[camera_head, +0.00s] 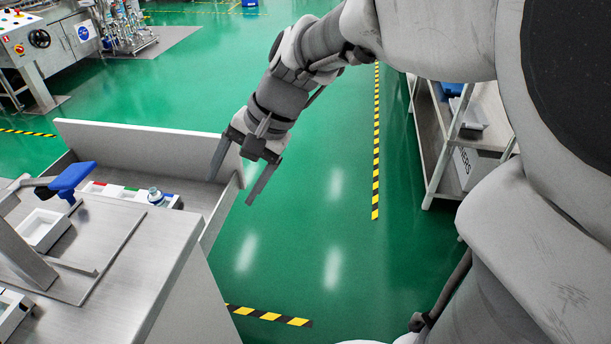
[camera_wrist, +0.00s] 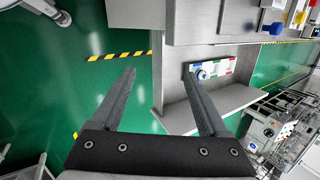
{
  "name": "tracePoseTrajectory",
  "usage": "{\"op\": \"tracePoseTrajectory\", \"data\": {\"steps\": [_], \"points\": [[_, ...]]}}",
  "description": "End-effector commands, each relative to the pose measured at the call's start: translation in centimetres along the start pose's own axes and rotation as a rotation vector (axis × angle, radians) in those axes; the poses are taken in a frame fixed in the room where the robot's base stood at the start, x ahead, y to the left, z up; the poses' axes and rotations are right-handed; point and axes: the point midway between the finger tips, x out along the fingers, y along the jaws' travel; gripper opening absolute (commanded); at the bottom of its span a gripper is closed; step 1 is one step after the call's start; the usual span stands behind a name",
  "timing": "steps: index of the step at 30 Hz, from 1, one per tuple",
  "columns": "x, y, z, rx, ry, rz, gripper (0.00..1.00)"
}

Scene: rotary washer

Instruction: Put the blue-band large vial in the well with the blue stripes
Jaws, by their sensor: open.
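A pale vial with a blue-toned top (camera_head: 156,196) stands at the right end of a white rack (camera_head: 103,188) in the recessed metal trough. The rack carries red, green and blue markings, and the vial is at its blue end. In the wrist view the vial (camera_wrist: 201,74) shows beside my right finger, on the rack (camera_wrist: 232,67). I cannot tell whether it sits in a well or which one. My gripper (camera_head: 232,191) is open and empty, above and to the right of the vial, over the trough's right edge. It also shows in the wrist view (camera_wrist: 160,72).
The trough's tall back panel (camera_head: 140,140) rises behind the rack. A steel bench (camera_head: 140,265) stands in front, with a blue-topped part (camera_head: 72,178) and a white tray (camera_head: 42,230). A shelf rack (camera_head: 432,140) stands at right. Green floor between is clear.

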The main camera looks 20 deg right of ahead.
Motion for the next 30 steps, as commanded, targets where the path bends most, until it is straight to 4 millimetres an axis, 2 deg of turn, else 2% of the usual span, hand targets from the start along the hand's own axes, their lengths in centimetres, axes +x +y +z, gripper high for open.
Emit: {"op": "tracePoseTrajectory", "data": {"steps": [1,9,18,24,30], "points": [[-1.1,0.7,0.8,-0.06,0.041,0.014,0.78],[-4.9,5.8,3.5,-0.349,0.224,0.146,0.78],[-7.8,10.9,5.2,-0.614,0.4,0.301,0.78],[-8.5,12.4,5.6,-0.69,0.449,0.353,0.78],[-8.6,12.6,5.6,-0.699,0.452,0.361,0.78]]}}
